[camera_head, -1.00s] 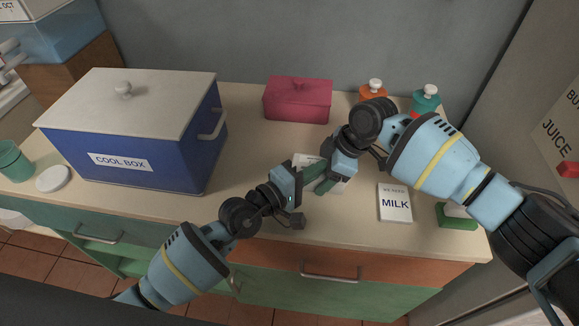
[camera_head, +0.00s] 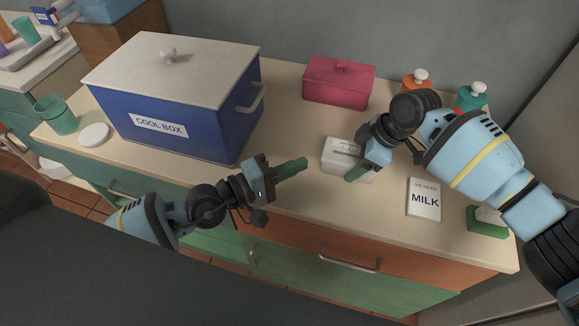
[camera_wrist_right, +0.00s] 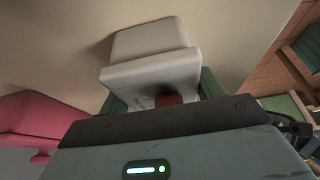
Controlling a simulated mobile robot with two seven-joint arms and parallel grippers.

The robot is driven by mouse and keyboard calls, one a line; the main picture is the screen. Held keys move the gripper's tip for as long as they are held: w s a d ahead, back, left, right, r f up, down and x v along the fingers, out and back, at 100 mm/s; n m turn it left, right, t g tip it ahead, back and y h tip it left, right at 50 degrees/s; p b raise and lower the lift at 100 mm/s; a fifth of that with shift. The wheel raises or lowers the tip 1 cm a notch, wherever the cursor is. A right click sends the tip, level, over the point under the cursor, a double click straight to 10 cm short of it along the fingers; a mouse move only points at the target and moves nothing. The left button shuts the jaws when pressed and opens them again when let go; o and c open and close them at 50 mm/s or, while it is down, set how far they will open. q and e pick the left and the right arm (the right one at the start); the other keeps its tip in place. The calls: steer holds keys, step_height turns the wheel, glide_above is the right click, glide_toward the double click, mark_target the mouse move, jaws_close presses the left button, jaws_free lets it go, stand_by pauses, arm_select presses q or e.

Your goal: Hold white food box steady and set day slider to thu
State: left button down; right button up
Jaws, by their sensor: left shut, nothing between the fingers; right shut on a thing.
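The white food box (camera_head: 338,160) sits on the counter; its lid carries a dark strip. In the right wrist view the box (camera_wrist_right: 150,45) shows close up, with a small dark red piece (camera_wrist_right: 168,99) near its edge; I cannot tell which day the slider marks. My right gripper (camera_head: 354,160) is shut on the white food box, its green fingers at either side, partly hiding it. My left gripper (camera_head: 304,163) is shut and empty, its fingertips pointing right, a short gap to the left of the box.
The blue cool box (camera_head: 190,125) stands at the left and a red lidded box (camera_head: 338,82) behind. The milk card (camera_head: 424,199) and a green block with a white top (camera_head: 487,222) lie to the right. The counter between the cool box and white box is clear.

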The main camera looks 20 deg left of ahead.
arm_select(q)
steer(key=shift+s+a, duration=0.4)
arm_select(e)
steer(key=o, duration=1.1)
steer(key=shift+o, duration=0.2)
steer(key=shift+r, duration=0.1)
steer(key=v, duration=1.2)
steer(key=shift+d, duration=0.1)
arm_select(q)
steer(key=shift+s+f, duration=0.1)
arm_select(e)
steer(key=shift+s, duration=0.1)
